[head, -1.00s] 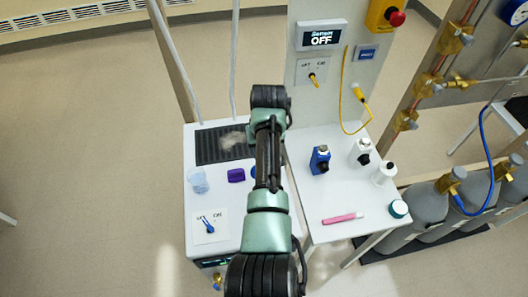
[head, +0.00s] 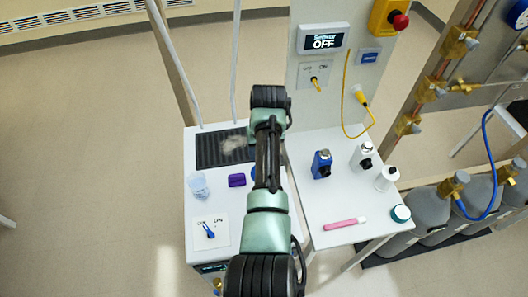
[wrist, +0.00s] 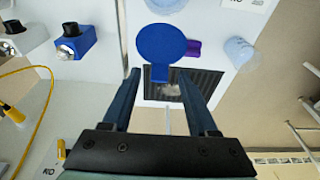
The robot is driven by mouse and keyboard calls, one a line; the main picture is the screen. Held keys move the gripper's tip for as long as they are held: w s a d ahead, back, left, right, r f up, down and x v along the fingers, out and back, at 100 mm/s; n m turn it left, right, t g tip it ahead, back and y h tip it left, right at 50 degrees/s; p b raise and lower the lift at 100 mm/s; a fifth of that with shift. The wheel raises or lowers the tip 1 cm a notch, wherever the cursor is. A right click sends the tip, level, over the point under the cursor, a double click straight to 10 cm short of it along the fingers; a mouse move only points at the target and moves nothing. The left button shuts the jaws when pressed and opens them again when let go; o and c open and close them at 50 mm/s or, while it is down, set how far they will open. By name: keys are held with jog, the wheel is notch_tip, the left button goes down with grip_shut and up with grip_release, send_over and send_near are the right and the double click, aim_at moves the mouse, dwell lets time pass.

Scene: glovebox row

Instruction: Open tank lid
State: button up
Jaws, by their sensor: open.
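A round blue lid (wrist: 160,42) with a short tab shows in the wrist view. Its tab lies between the fingertips of my gripper (wrist: 157,75). The gripper is open, with a gap on both sides of the tab, and holds nothing. A pale round thing with a blue rim (wrist: 165,4) is cut off at the top edge beyond the lid; I cannot tell if it is the tank. In the head view only a blue sliver (head: 252,171) shows beside my arm, and the arm hides my gripper. How far the lid is raised is unclear.
A purple block (head: 237,180), a clear cup (head: 199,185) and a switch plate with a blue lever (head: 208,232) are on the left bench. A dark ribbed mat (head: 218,150) lies behind. Blue and white bottles and a pink marker (head: 345,223) are on the right bench.

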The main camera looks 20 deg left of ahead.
jog(key=shift+s+d, duration=0.1)
jog(key=b+v, duration=0.2)
jog(key=v, duration=1)
jog(key=shift+r+b, duration=0.4)
jog(key=shift+r, duration=0.05)
